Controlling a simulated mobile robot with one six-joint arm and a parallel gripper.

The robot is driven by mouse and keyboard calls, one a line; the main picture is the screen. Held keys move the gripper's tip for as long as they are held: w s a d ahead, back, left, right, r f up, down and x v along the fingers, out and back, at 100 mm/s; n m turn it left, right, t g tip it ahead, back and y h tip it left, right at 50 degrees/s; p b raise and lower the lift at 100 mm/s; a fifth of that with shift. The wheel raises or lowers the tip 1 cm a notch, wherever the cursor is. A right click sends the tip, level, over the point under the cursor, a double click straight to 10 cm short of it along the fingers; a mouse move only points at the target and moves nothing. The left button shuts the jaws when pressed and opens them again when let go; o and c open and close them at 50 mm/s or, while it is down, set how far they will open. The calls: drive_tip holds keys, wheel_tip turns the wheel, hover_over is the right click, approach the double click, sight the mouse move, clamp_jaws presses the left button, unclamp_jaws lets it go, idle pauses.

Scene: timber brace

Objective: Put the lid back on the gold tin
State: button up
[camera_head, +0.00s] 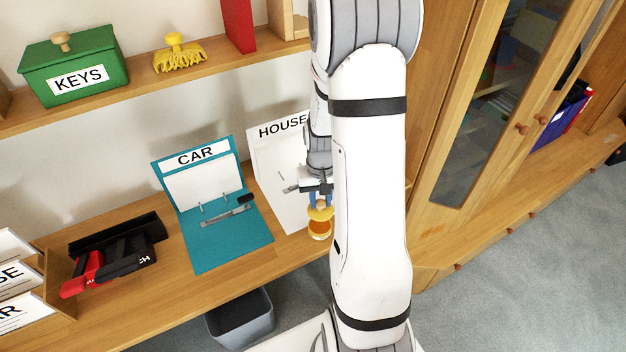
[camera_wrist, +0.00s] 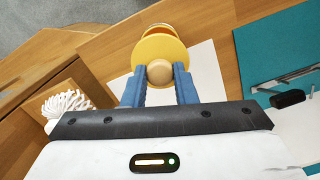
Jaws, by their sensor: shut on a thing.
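My gripper (camera_head: 320,200) has blue fingers shut on the round wooden knob (camera_wrist: 159,72) of the yellow lid (camera_wrist: 152,48). The lid (camera_head: 320,213) is held roughly level over the gold tin (camera_head: 319,236), which stands near the front edge of the desk. In the wrist view the tin (camera_wrist: 168,29) shows only as a curved edge behind the lid, which hides most of it. The lid looks a little above the tin and not seated; the exact gap is hard to tell.
The white HOUSE folder (camera_head: 272,160) lies beside the tin, and the teal CAR folder (camera_head: 215,225) is to its left. The wooden cabinet (camera_head: 430,200) is close on the right. A grey bin (camera_head: 240,320) stands below the desk edge.

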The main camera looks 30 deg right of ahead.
drive_tip(key=shift+w+f, duration=0.1)
drive_tip(key=shift+f, duration=0.15)
drive_tip(key=shift+f+b, duration=2.35)
drive_tip(key=shift+f, duration=0.6)
drive_tip(key=shift+f+b, duration=0.15)
drive_tip(key=shift+b, duration=0.25)
drive_tip(key=o, duration=1)
drive_tip(key=shift+o, duration=0.6)
drive_tip(key=o, duration=0.4)
